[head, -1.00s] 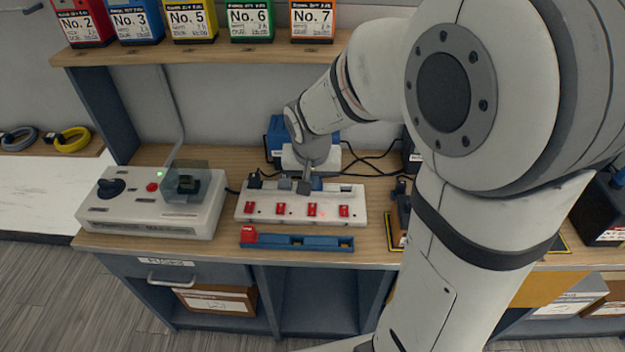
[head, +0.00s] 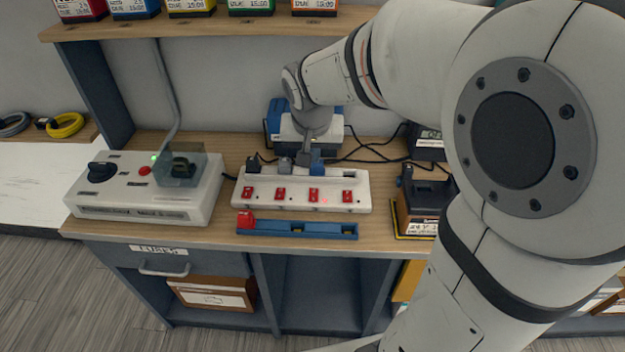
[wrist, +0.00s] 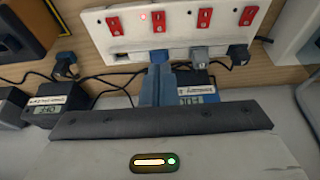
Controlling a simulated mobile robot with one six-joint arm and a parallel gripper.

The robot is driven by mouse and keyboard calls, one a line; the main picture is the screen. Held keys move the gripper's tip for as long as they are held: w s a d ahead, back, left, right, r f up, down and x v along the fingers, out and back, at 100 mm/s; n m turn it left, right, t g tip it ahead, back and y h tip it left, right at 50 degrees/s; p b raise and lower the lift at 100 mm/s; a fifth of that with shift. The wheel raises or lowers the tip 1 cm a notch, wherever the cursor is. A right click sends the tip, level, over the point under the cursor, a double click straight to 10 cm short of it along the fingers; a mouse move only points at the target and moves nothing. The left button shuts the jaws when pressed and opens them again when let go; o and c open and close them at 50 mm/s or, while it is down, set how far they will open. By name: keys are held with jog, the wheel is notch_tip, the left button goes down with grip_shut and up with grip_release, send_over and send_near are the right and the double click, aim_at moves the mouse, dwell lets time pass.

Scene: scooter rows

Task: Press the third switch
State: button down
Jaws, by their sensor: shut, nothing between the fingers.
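A white power strip (head: 270,178) lies on the wooden bench with a row of red switches along its front. The third switch from the left (head: 314,196) has a small red light beside it; in the wrist view, seen from the opposite side, it is second from the left (wrist: 158,21). My gripper (head: 303,160) is shut and empty, pointing down over the strip's back side, behind the switches and apart from them. The fingers partly hide the sockets.
A blue tray with a red end (head: 300,230) lies in front of the strip. A white control box (head: 145,190) stands left. Blue equipment (head: 275,118) and black cables are behind; a dark battery unit (head: 425,200) stands right. A shelf (head: 230,27) hangs above.

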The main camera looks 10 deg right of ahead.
aim_at(313, 190)
jog(key=x, duration=1.4)
jog(key=shift+s+a+f+b, duration=0.1)
jog(key=shift+s+a+b, duration=0.05)
jog(key=shift+s+b, duration=0.2)
